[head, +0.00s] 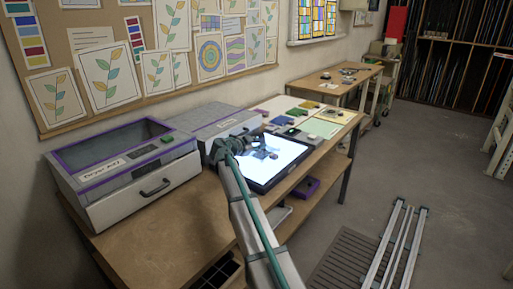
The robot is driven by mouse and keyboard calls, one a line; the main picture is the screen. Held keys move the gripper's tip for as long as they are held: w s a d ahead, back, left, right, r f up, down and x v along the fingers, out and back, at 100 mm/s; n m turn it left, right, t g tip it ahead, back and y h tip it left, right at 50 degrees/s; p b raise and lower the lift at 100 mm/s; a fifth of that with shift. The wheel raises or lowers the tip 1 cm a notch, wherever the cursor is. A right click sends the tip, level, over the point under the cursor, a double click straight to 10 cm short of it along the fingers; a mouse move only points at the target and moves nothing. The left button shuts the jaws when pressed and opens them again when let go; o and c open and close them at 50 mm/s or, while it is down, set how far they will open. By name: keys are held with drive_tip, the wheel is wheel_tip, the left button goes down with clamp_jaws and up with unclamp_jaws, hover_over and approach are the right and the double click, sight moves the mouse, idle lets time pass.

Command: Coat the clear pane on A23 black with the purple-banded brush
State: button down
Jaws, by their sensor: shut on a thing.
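My gripper (266,154) is small in the head view, over the bright light table (290,165). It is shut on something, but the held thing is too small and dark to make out. Bluish shapes show on the lit surface by the gripper; I cannot tell whether they are panes or shadows. I cannot pick out the purple-banded brush, the clear pane or an A23 mark. My arm crosses the front of the bench and hides part of it.
A purple-trimmed box labelled "Dryer" (120,170) and a grey box (212,122) stand left of the light table. Several coloured items lie on a pale board (275,106) behind it. A purple item (306,187) sits on the lower shelf. Floor at right is mostly clear beyond metal rails (398,235).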

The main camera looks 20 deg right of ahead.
drive_tip(key=shift+w+d+b, duration=0.45)
drive_tip(key=shift+w+d, duration=0.05)
drive_tip(key=shift+d, duration=0.4)
drive_tip(key=shift+w+d+b, duration=0.45)
drive_tip(key=shift+w+d, duration=0.05)
drive_tip(key=shift+d, duration=0.35)
drive_tip(key=shift+w+d+b, duration=0.35)
drive_tip(key=shift+d+b, duration=0.05)
drive_tip(key=shift+d, duration=0.2)
drive_tip(key=shift+w+d+b, duration=0.3)
drive_tip(key=shift+d+b, duration=0.05)
drive_tip(key=shift+d, duration=0.2)
drive_tip(key=shift+r, duration=0.15)
drive_tip(key=shift+r+b, duration=0.35)
drive_tip(key=shift+b, duration=0.1)
drive_tip(key=a+b, duration=0.5)
drive_tip(key=a, duration=0.5)
drive_tip(key=shift+b, duration=0.55)
drive_tip(key=shift+f+b, duration=0.5)
drive_tip(key=shift+b, duration=0.5)
